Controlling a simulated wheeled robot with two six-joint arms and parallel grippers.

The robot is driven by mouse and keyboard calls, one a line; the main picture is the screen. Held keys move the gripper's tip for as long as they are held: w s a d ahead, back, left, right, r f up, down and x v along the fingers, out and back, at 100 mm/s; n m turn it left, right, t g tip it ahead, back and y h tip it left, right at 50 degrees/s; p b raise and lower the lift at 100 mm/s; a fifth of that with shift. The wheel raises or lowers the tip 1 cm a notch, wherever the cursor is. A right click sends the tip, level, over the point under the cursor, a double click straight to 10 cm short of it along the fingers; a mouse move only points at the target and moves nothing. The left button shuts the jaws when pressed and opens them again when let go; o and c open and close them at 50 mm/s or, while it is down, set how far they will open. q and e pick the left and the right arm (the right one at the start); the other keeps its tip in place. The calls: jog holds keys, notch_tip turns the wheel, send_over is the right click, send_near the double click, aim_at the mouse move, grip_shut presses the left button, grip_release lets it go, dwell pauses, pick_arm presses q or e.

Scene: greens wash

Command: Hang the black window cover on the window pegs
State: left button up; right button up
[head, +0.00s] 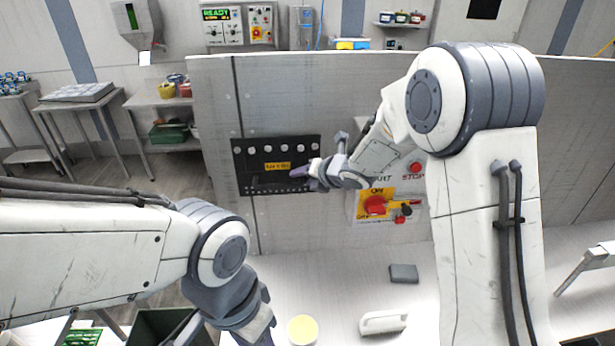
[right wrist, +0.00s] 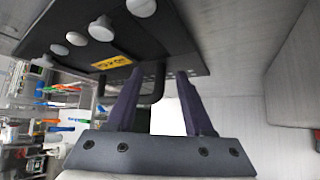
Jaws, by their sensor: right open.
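The black window cover (head: 246,172) lies flat against the grey panel, with a yellow label (head: 277,166) in its middle. A row of pale round peg heads (head: 283,148) shows along its upper edge; the cover also fills the upper part of the right wrist view (right wrist: 150,45). My right gripper (head: 313,172) is at the cover's right side in the head view. In the right wrist view its two fingers (right wrist: 155,85) are apart, with a dark bent handle (right wrist: 158,84) of the cover showing between them; I cannot tell whether they touch it. My left arm reaches the bottom edge, its fingers out of view.
The upright grey panel (head: 212,125) carries a red rotary switch (head: 374,205) and a red stop button (head: 415,168) right of the cover. A grey block (head: 404,273), a white handled item (head: 383,322) and a round yellow-topped pot (head: 302,330) stand on the pale worktop.

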jog(key=shift+r, duration=0.1)
grip_shut()
jog(key=shift+s, duration=0.15)
jog(key=shift+r, duration=0.1)
dwell(0.4)
jog(key=shift+r+p, duration=1.7)
jog(key=shift+r, duration=0.45)
jog(key=shift+s+b, duration=0.25)
jog(key=shift+b, duration=0.1)
jog(key=shift+s+b, duration=0.4)
jog(key=shift+s, duration=0.25)
